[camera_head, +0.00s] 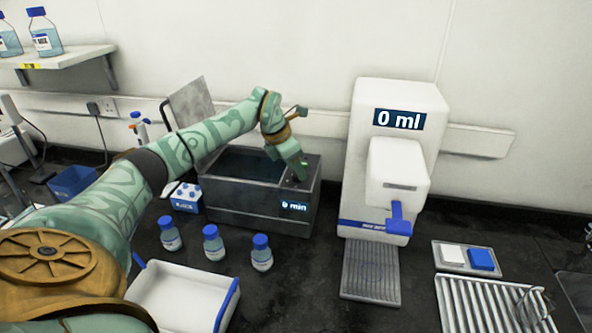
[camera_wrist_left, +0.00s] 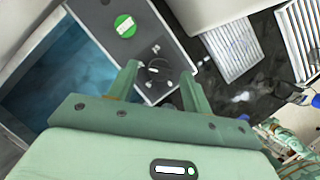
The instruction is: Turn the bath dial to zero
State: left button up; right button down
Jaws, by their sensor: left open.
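The water bath (camera_head: 244,204) is a dark grey box with its lid (camera_head: 191,101) raised and water inside. Its front display (camera_head: 294,206) reads "0 min". In the left wrist view the dark round bath dial (camera_wrist_left: 157,71) with a white mark sits on the bath's top panel, near a green round button (camera_wrist_left: 125,26). My left gripper (camera_head: 297,174) is over the right end of the bath. It is open, its two fingers on either side of the dial; whether they touch it I cannot tell. In the head view the gripper hides the dial. My right gripper is not in view.
A white dispenser (camera_head: 352,150) reading "0 ml" stands right of the bath. Several blue-capped bottles (camera_head: 214,245) and a white tray (camera_head: 176,292) stand in front. A metal rack (camera_head: 486,303) lies at the right.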

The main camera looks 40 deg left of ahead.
pick_arm(q)
jog(key=shift+w+d+f, duration=0.1)
jog(key=shift+w+f, duration=0.15)
jog(key=shift+f, duration=0.35)
jog(key=c, duration=1)
jog(key=shift+o, duration=0.2)
jog(key=shift+r, duration=0.1)
